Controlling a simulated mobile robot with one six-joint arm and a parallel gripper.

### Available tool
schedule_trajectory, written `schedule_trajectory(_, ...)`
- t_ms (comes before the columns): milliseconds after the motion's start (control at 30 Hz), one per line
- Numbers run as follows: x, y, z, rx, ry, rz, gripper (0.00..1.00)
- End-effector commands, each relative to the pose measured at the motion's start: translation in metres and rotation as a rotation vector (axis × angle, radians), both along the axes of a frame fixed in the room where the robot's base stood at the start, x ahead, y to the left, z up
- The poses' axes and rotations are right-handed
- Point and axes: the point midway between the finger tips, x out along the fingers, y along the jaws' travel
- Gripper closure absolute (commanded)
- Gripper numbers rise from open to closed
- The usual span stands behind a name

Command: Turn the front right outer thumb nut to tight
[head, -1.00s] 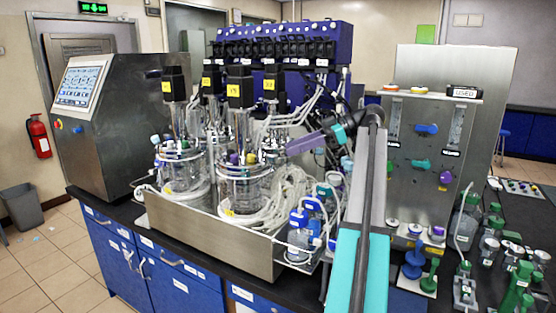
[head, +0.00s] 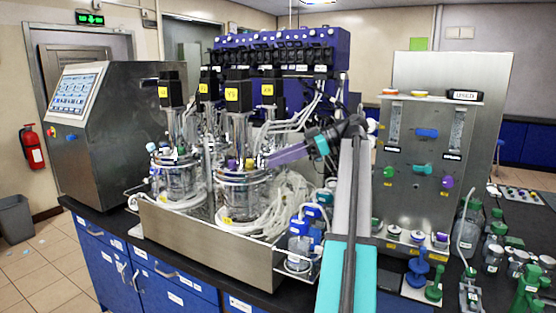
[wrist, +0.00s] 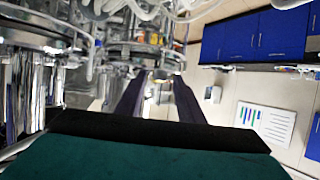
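The front vessel (head: 243,192) is a glass jar with a metal headplate, standing in the steel tray beneath a black motor. A yellow knob (head: 249,163) and a purple knob (head: 232,164) show on its headplate. I cannot tell which fitting is the front right outer thumb nut, or how tight it is. My gripper (head: 264,160) reaches in from the right, with its purple fingers at the right edge of this headplate. In the wrist view my gripper (wrist: 158,76) has its two dark fingers apart, with a gap between them. Contact with any nut cannot be made out.
A second glass vessel (head: 178,180) stands to the left, amid looped pale tubing. The steel tray wall (head: 205,245) runs along the front. Blue-capped bottles (head: 300,240) stand near my arm. A steel panel (head: 425,150) with coloured knobs stands at the right.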

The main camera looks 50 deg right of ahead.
Motion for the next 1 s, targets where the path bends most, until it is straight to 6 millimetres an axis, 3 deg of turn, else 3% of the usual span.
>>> schedule_trajectory(133,-0.0006,-0.0013,-0.0001,0.000,0.000,-0.002,0.66)
schedule_trajectory(333,-0.0010,-0.0017,-0.0001,0.000,0.000,-0.002,0.99)
schedule_trajectory(667,-0.0027,0.0002,-0.0014,0.000,0.000,-0.039,1.00)
schedule_trajectory(1000,-0.0059,0.0037,-0.0023,-0.001,0.000,-0.191,1.00)
